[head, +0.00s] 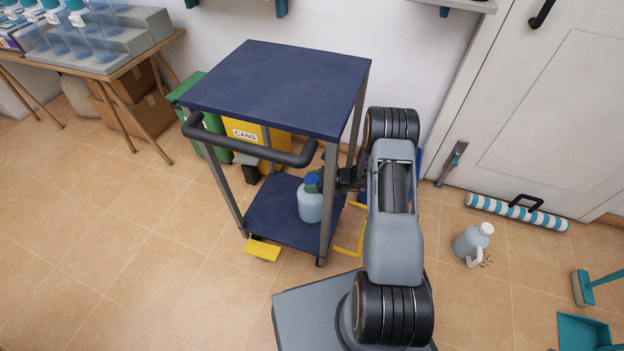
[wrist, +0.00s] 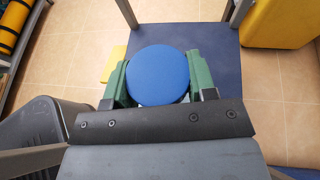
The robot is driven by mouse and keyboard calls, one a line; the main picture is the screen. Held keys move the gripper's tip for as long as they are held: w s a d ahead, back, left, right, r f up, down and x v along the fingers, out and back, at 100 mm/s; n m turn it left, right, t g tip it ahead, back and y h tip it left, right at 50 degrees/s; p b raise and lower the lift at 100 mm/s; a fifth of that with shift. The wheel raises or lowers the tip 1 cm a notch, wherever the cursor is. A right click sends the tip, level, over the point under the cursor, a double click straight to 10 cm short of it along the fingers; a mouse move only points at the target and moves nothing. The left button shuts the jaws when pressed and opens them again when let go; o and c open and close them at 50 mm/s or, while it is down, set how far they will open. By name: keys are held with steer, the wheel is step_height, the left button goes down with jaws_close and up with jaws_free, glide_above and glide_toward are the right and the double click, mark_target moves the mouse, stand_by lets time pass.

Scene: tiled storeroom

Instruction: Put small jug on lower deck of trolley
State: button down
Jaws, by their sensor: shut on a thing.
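The trolley (head: 285,88) has a dark blue top deck, grey posts and a black handle. Its dark blue lower deck (head: 268,208) also shows in the wrist view (wrist: 216,42). The small jug (head: 311,207), pale blue with a blue lid, stands upright over the lower deck, near the right front post. I cannot tell whether its base touches the deck. My gripper (head: 314,182) reaches in between the decks from the right, shut on the jug near its top. In the wrist view the round blue lid (wrist: 158,74) sits between my green fingers (wrist: 158,82).
Green and yellow bins (head: 262,140) stand behind the trolley. A yellow flap (head: 262,250) lies at its front. Open tiles lie front left.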

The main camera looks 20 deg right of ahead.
steer(key=shift+w+f, duration=0.1)
steer(key=shift+f, duration=0.5)
steer(key=shift+c, duration=2.2)
jaws_free()
steer(key=shift+s+d+r, duration=0.2)
steer(key=shift+d, duration=0.1)
steer(key=p+v, duration=0.2)
steer(key=v, duration=0.9)
steer(key=shift+d+p, duration=0.2)
steer(key=shift+p, duration=0.2)
steer(key=shift+s+r, duration=0.1)
steer(key=shift+r, duration=0.05)
